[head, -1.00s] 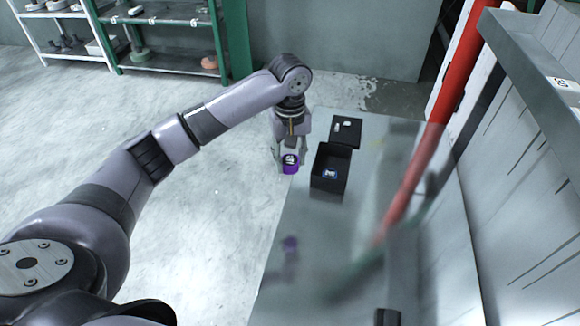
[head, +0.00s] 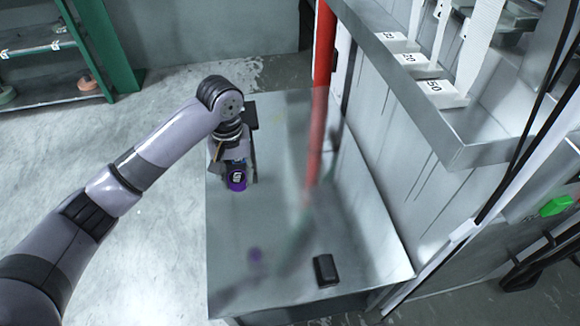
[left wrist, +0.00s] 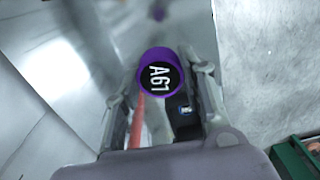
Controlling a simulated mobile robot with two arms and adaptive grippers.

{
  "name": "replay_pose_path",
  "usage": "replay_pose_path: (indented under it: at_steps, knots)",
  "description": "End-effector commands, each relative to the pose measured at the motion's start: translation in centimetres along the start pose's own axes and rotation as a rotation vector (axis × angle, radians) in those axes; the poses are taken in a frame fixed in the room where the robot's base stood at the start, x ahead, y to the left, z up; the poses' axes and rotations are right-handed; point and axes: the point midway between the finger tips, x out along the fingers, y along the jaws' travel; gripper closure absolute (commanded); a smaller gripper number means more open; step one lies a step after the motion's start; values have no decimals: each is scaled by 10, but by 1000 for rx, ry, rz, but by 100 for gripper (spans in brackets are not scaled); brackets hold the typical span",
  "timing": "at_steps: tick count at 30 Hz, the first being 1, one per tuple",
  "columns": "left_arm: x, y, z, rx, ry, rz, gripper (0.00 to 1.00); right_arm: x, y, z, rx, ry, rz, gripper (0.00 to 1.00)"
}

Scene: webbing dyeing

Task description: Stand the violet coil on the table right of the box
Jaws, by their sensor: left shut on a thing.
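The violet coil (head: 237,181) is held in my left gripper (head: 236,171) over the left part of the table (head: 285,190). In the left wrist view the coil (left wrist: 160,75) shows a round dark face marked A61, between the two fingers of the gripper (left wrist: 162,88). I cannot tell whether the coil touches the table. The black box (left wrist: 183,117), with a small blue-and-white mark, shows just beyond the coil in the left wrist view. In the head view my gripper hides most of the box. My right gripper is not in view.
A small black block (head: 326,270) lies near the table's front right. A red pole (head: 322,110) rises at the back. A metal shelf with numbered tags (head: 440,87) overhangs the right side. The table's middle looks clear, with a blurry violet reflection.

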Motion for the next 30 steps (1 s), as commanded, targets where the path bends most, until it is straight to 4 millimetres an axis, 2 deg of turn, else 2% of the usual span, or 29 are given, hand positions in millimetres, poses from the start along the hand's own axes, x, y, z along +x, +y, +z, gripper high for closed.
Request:
replay_pose_path:
  at_steps: [6,8,11,17,24,30]
  knots:
    - [-3,16,10,100,1,4,93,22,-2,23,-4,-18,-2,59]
    - [1,18,11,109,1,4,93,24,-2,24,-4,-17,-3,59]
    - [18,18,12,114,-2,2,93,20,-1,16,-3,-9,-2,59]
    - [72,18,12,113,-2,1,93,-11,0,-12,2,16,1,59]
    - [133,18,12,113,0,2,93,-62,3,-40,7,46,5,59]
    - [159,19,11,113,2,4,93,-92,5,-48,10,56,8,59]
